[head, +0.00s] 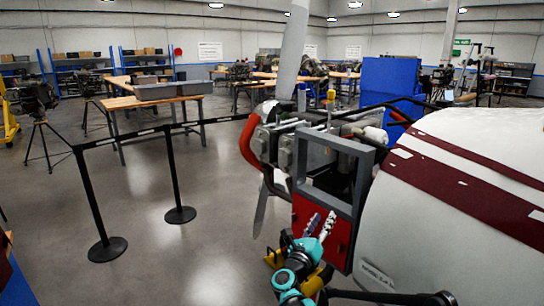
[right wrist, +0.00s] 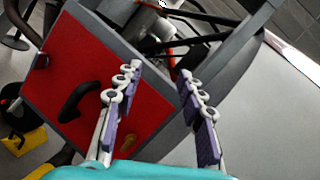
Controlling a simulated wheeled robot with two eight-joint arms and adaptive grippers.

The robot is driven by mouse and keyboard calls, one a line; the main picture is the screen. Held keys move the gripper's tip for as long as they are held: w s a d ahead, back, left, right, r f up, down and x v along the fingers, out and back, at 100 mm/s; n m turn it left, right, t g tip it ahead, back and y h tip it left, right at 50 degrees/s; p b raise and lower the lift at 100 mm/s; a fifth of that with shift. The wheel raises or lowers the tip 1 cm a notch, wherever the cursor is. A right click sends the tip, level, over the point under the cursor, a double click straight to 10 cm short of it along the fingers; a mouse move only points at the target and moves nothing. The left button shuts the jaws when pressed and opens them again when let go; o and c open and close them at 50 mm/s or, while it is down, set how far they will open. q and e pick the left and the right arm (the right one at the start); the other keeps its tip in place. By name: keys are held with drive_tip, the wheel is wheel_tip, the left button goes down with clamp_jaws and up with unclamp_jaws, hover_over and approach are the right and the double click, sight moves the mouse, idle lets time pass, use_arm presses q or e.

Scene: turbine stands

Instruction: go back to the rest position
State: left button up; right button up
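My right gripper (head: 320,222) is in the lower middle of the head view, on a teal arm that comes up from the bottom edge. It stands in front of the red panel (head: 338,237) on the engine stand. In the right wrist view both fingers (right wrist: 159,76) are spread apart with nothing between them. The red panel (right wrist: 75,95) with a black handle (right wrist: 78,102) lies behind the left finger there. Whether the fingers touch the panel or the grey frame I cannot tell. My left gripper is in neither view.
The engine (head: 290,140) with its propeller (head: 293,50) rises ahead of the gripper. A white and maroon fuselage (head: 470,180) fills the right side. Black barrier posts (head: 93,205) stand at left. Grey floor is clear between the posts and engine.

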drive_tip(key=s+a+r+n+t+y, duration=0.35)
drive_tip(key=r+n+y, duration=0.45)
drive_tip(key=n, duration=0.4)
drive_tip(key=s+a+n+g+y, duration=0.35)
drive_tip(key=s+n+y, duration=0.2)
drive_tip(key=n, duration=0.45)
drive_tip(key=s+d+f+n+g+h, duration=0.1)
drive_tip(key=s+d+f+n+g, duration=0.1)
drive_tip(key=s+f+n, duration=0.3)
drive_tip(key=s+d+f+n+g, duration=0.3)
drive_tip(key=s+f, duration=0.6)
drive_tip(key=s, duration=0.5)
drive_tip(key=s+d+f+n+g+h, duration=0.1)
drive_tip(key=s+d+f+n+g, duration=0.1)
drive_tip(key=s+f+n+g, duration=0.3)
drive_tip(key=s+f+n, duration=0.1)
drive_tip(key=s+f, duration=0.1)
drive_tip(key=s, duration=0.2)
drive_tip(key=shift+s+d+f+n+h, duration=0.3)
drive_tip(key=shift+s+d+f+h, duration=0.05)
drive_tip(key=shift+s+f, duration=0.05)
drive_tip(key=shift+c, duration=0.6)
drive_tip(key=shift+a, duration=0.1)
